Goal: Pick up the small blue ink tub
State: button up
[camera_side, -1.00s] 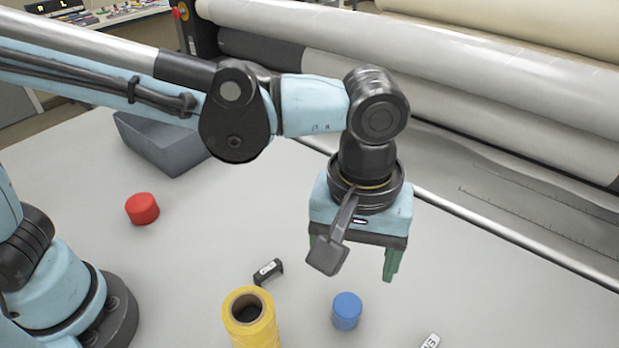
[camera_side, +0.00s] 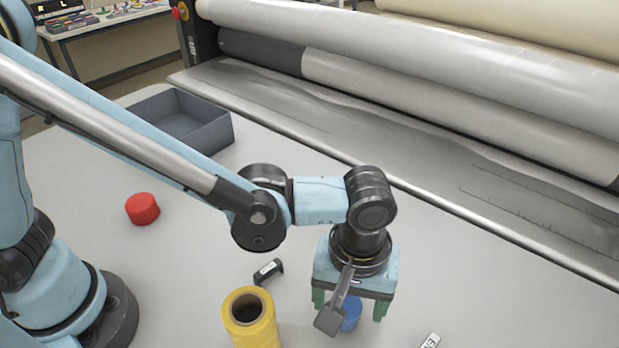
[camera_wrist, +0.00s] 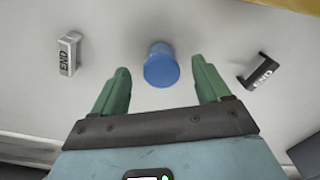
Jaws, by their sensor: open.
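The small blue ink tub (camera_side: 351,312) stands upright on the grey table, partly hidden behind my wrist camera bracket in the side view. In the wrist view the tub (camera_wrist: 161,66) lies between the lines of the two fingers, slightly ahead of their tips. My gripper (camera_side: 348,308) points down over the tub, with its green fingers on either side of it. The fingers (camera_wrist: 160,78) are apart and nothing is held between them. I cannot tell how far the fingertips are above the table.
A yellow roll (camera_side: 268,333) stands close left of the tub. A black END block (camera_side: 268,271) and a white END block (camera_side: 430,341) lie nearby. A red tub (camera_side: 142,209) and an open grey bin (camera_side: 219,133) are farther left. The laminator rollers (camera_side: 450,80) stand behind.

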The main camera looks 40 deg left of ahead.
jog(key=shift+a+f, duration=0.1)
jog(key=shift+f, duration=1.35)
jog(key=c, duration=1.1)
